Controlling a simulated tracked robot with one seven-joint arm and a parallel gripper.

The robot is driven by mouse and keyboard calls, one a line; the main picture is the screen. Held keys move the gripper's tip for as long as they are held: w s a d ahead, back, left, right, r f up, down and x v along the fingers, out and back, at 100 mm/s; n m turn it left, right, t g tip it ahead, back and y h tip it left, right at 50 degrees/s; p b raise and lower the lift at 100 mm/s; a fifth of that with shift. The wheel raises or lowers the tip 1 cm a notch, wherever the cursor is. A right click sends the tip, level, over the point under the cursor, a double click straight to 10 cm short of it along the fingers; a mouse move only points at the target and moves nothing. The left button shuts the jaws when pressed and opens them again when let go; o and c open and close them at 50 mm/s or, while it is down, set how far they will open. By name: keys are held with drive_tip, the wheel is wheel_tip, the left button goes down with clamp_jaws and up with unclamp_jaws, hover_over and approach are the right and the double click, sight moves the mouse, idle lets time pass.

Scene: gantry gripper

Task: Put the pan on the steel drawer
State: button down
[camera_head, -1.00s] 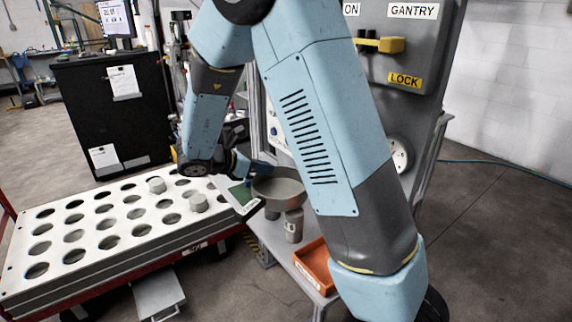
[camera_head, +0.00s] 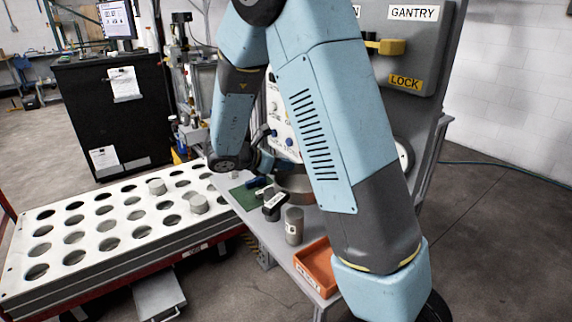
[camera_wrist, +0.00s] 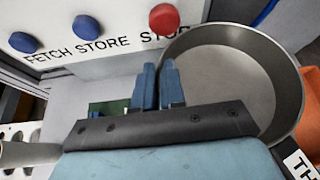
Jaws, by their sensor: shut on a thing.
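The pan (camera_head: 294,183) is a round, shallow grey metal pan, partly hidden behind my arm in the head view. In the wrist view the pan (camera_wrist: 232,75) fills the right side, its hollow facing the camera. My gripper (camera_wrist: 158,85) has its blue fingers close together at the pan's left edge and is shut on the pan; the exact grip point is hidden. In the head view my gripper (camera_head: 266,163) is beside the control panel, above the side table. A grey metal drawer-like box (camera_head: 159,296) sticks out low under the perforated table, far from the pan.
The white perforated table (camera_head: 75,288) carries two grey cylinders (camera_head: 198,204). The side table (camera_head: 272,238) holds a grey cup (camera_head: 293,226), a black-and-white item (camera_head: 274,207) and an orange tray (camera_head: 318,266). The button panel (camera_wrist: 100,35) is close behind my fingers.

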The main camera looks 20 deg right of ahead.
drive_tip(key=shift+f, duration=0.3)
drive_tip(key=c, duration=1.2)
unclamp_jaws()
drive_tip(key=shift+f, duration=0.1)
